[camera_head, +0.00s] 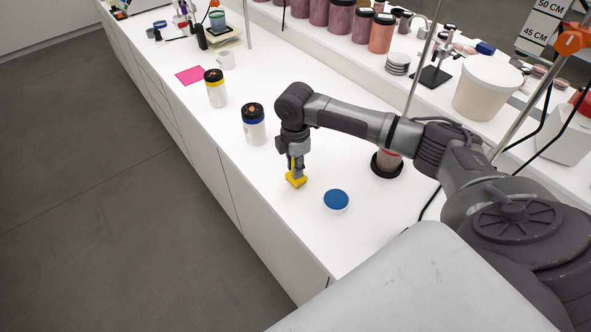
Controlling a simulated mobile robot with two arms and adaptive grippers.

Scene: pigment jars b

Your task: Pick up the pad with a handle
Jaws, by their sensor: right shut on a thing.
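A small yellow pad (296,180) is at the fingertips of my right gripper (295,168), near the front edge of the white counter. The gripper points down and is shut on it. The gripper covers the upper part of the pad, so its handle is hidden. I cannot tell whether the pad touches the counter. My left gripper is not in view.
A blue-topped round dish (336,199) lies just right of the pad. A jar with a blue band (254,124) and one with a yellow band (215,88) stand behind. A pink sheet (190,75) lies farther back. A white tub (486,88) stands at right.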

